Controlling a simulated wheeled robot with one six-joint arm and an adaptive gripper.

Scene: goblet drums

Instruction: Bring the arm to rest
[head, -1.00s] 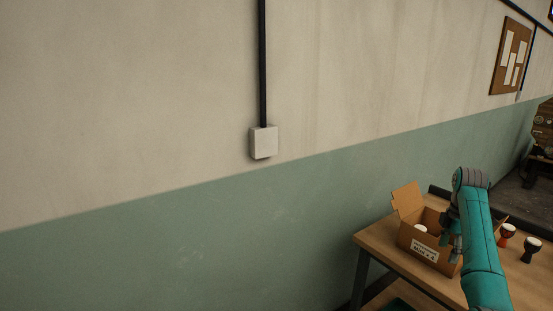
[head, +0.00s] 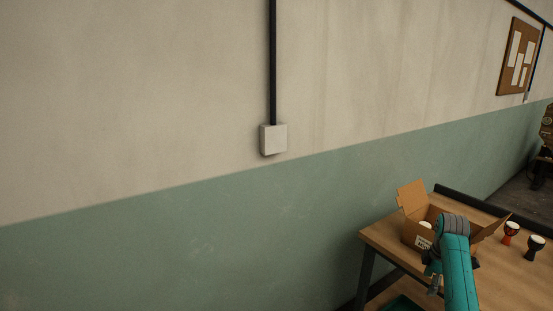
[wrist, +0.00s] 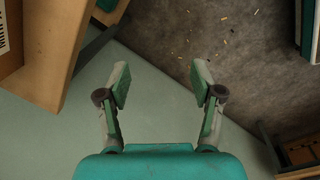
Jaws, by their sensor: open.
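My gripper (wrist: 160,88) is open and empty in the wrist view, its two fingers spread over the floor (wrist: 185,50). In the head view my teal arm reaches in at the lower right, and the gripper (head: 434,284) hangs low beside the front of the table. The fingertips are too small there to make out. The arm hides part of an open cardboard box (head: 413,236) on the table.
The wooden table (head: 384,240) bears the box with a white-topped thing inside. Two goblet drums, one red-brown (head: 510,232) and one dark (head: 535,246), stand right of the box. A wall (head: 150,240) runs behind.

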